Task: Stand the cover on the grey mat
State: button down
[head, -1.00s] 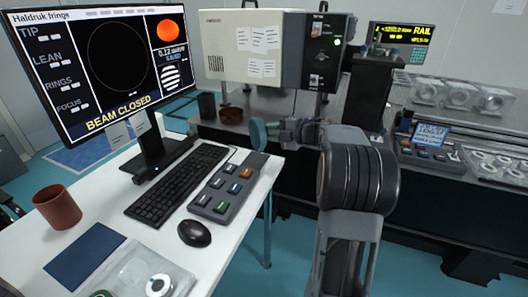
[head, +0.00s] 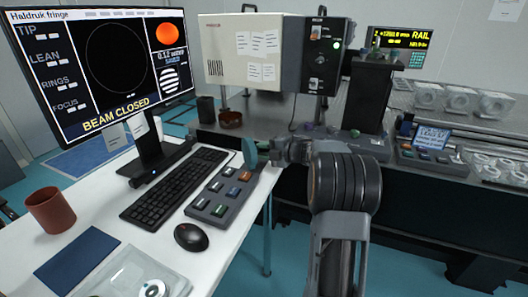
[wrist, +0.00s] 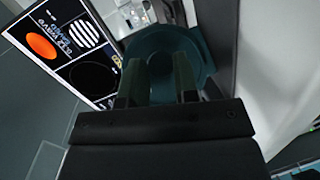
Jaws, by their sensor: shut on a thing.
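The cover is a teal round, dish-like piece (head: 249,153), seen nearly edge-on in the head view above the right back edge of the white desk. In the wrist view the teal cover (wrist: 165,42) fills the space beyond and between the fingers. My gripper (head: 262,152) is shut on it; both fingers also show in the wrist view (wrist: 160,72). The cover looks tilted on its side, with its face toward the left. I cannot tell whether it touches the desk. I cannot make out a grey mat in either view.
The white desk (head: 105,200) carries a monitor (head: 100,75), keyboard (head: 177,183), button box (head: 220,193), mouse (head: 191,238), brown mug (head: 50,210) and dark blue pad (head: 78,260).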

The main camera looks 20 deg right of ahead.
jog(key=shift+f, duration=0.1)
jog(key=c, duration=0.9)
grip_release()
jog(key=shift+o, duration=0.2)
